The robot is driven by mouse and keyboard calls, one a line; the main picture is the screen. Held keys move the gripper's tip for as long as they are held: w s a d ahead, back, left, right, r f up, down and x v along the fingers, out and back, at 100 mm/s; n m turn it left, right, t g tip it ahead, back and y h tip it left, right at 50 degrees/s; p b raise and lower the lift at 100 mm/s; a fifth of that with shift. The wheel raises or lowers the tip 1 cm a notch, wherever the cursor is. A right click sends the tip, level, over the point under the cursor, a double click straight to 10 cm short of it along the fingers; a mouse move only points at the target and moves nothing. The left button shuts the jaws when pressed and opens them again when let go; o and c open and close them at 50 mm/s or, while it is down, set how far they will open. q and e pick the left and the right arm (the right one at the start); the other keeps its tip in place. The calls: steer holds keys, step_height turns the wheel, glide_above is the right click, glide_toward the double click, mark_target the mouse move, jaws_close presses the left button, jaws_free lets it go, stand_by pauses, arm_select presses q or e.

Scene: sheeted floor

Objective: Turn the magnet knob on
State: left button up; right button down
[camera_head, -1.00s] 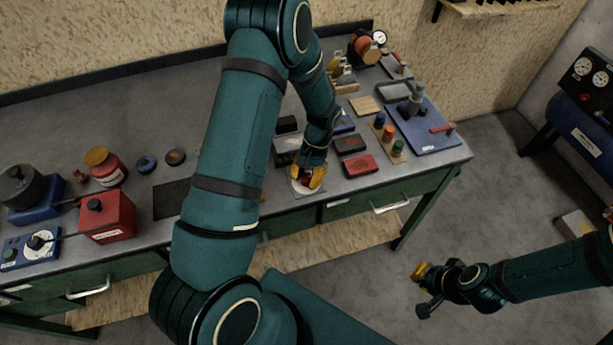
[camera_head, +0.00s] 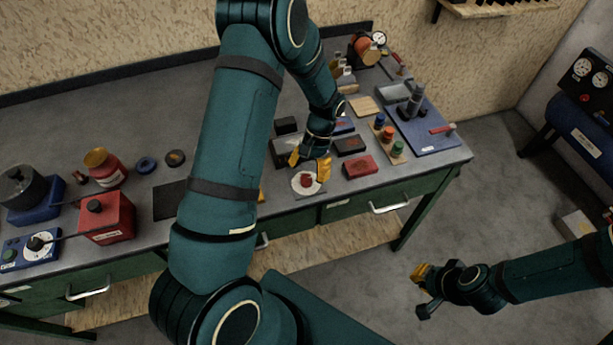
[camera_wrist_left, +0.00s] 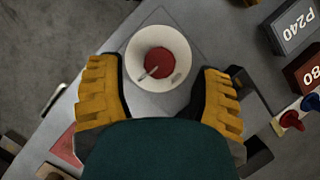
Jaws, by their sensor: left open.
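The red magnet knob (camera_head: 306,180) sits on a round white dial (camera_head: 297,187) near the front edge of the bench. In the left wrist view the knob (camera_wrist_left: 157,59) shows a pale pointer mark towards the lower left; lettering on the dial is too small to read. My left gripper (camera_head: 309,165) is open and empty just above and behind the knob, its yellow fingers apart from it. In the wrist view the fingers stand on either side of the dial. My right gripper (camera_head: 421,272) hangs over the floor, its opening unclear.
A red block (camera_head: 360,166) and a black block (camera_head: 351,145) lie right of the dial. A wooden strip (camera_head: 397,157) with coloured pegs stands further right. A red box (camera_head: 106,218) stands at left. My left arm hides part of the bench.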

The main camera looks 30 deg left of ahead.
arm_select(q)
steer(key=v, duration=0.8)
steer(key=shift+r, duration=0.4)
steer(key=shift+w, duration=0.1)
